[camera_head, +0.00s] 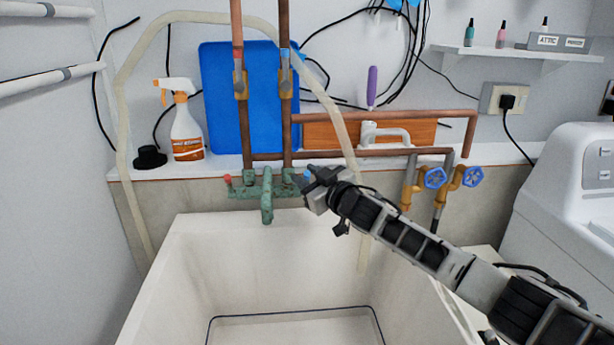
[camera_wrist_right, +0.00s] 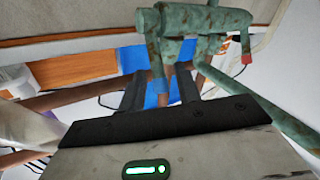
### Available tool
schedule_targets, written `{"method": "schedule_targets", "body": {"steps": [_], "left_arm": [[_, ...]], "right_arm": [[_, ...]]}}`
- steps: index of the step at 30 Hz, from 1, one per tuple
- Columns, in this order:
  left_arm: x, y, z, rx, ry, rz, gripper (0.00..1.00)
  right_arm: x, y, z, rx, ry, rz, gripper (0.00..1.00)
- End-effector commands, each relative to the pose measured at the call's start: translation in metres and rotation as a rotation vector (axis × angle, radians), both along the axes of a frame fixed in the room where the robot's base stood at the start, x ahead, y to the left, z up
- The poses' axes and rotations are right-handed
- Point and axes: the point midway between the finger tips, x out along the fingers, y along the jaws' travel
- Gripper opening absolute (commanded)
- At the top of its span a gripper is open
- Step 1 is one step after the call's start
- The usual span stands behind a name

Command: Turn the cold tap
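The tap (camera_head: 266,196) is a green, corroded fitting above the white sink. Its red-ended handle (camera_head: 228,180) is on the left, and its blue-ended cold handle (camera_head: 307,174) is on the right, partly covered by my right gripper. My right gripper (camera_head: 312,184) is at the cold handle. In the right wrist view the tap (camera_wrist_right: 205,20) is at the top and the red-ended handle (camera_wrist_right: 246,58) at the right. The two dark fingers (camera_wrist_right: 160,92) stand apart, with the blue-ended cold handle (camera_wrist_right: 158,82) in line between them; contact cannot be told. My left gripper is out of view.
The sink (camera_head: 200,245) lies open below. Copper pipes (camera_head: 286,120) rise behind the tap. A pale hose (camera_head: 121,120) loops over the area. Two blue wheel valves (camera_head: 435,177) are to the right. A spray bottle (camera_head: 186,135) and blue board (camera_head: 222,95) stand behind.

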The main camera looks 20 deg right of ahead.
Motion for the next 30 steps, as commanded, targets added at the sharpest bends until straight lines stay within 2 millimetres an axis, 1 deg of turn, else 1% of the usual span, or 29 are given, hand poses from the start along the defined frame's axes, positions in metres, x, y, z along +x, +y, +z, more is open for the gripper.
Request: {"method": "schedule_targets", "body": {"steps": [9,10,11,12,13,18,22,25,30], "left_arm": [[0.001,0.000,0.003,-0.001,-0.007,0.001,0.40],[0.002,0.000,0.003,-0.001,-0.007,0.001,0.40],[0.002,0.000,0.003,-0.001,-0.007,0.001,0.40],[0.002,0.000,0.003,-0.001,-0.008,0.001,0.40],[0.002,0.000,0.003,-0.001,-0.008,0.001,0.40],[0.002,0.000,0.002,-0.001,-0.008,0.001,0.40],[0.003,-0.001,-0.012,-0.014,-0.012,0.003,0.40],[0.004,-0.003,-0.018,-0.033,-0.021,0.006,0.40],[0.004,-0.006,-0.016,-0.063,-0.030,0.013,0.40]], "right_arm": [[0.002,0.001,0.000,0.000,0.000,0.001,0.33],[0.002,0.001,0.000,0.000,0.000,0.001,0.28],[0.002,0.001,0.000,0.000,0.000,0.001,0.19],[0.002,0.001,0.000,0.000,0.000,0.001,0.08],[0.002,0.001,0.000,0.000,0.000,0.001,0.00],[0.002,0.001,-0.001,0.000,-0.001,0.001,0.00],[0.000,0.003,-0.009,-0.003,-0.033,0.004,0.00],[-0.002,0.003,-0.011,-0.012,-0.075,0.005,0.00],[-0.004,0.003,-0.008,-0.023,-0.118,0.001,0.00]]}}
